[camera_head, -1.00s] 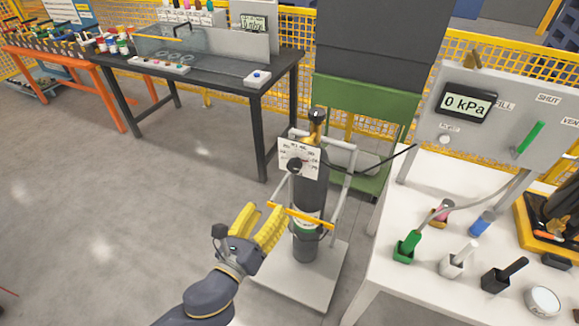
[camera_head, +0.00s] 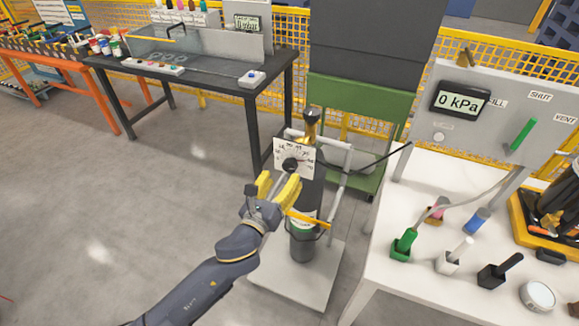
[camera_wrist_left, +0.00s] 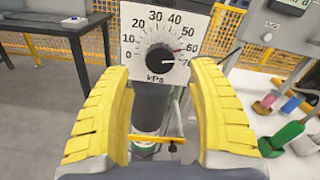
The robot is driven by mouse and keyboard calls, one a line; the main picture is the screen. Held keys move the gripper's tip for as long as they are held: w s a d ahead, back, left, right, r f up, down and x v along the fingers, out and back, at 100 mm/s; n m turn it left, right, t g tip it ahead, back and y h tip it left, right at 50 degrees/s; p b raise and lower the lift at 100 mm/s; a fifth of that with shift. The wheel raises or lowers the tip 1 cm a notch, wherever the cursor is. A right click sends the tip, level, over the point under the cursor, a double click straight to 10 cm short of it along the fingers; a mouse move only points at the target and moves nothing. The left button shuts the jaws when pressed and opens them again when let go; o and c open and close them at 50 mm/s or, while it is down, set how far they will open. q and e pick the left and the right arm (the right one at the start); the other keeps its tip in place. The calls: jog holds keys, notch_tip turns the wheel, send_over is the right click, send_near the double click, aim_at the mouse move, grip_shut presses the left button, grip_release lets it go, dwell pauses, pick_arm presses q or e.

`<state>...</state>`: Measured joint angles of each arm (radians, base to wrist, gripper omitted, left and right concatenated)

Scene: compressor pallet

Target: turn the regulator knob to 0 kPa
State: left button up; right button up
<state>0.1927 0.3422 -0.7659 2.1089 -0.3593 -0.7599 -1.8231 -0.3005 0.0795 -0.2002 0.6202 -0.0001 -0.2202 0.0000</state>
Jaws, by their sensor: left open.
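The regulator knob (camera_wrist_left: 160,63) is black and round, on a white dial plate (camera_wrist_left: 134,22) marked from 0 to 70 kPa. The knob's white mark points right, near 70, and a small red mark is near 60. The plate (camera_head: 294,150) is fixed to a dark gas cylinder (camera_head: 305,215) on a trolley; its knob (camera_head: 290,164) also shows in the head view. My left gripper (camera_head: 279,188) is open, just below and in front of the dial. In the left wrist view its yellow fingers stand apart on either side below the knob, not touching it. My right gripper is out of view.
A panel display (camera_head: 460,99) reads 0 kPa above a white table (camera_head: 415,285) with several coloured items at the right. A yellow bar (camera_head: 308,219) crosses the cylinder. A dark bench (camera_head: 215,80) stands behind; the floor at left is clear.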

aim_at(289, 168)
pick_arm(q)
jog(key=shift+x, duration=2.9)
grip_shut()
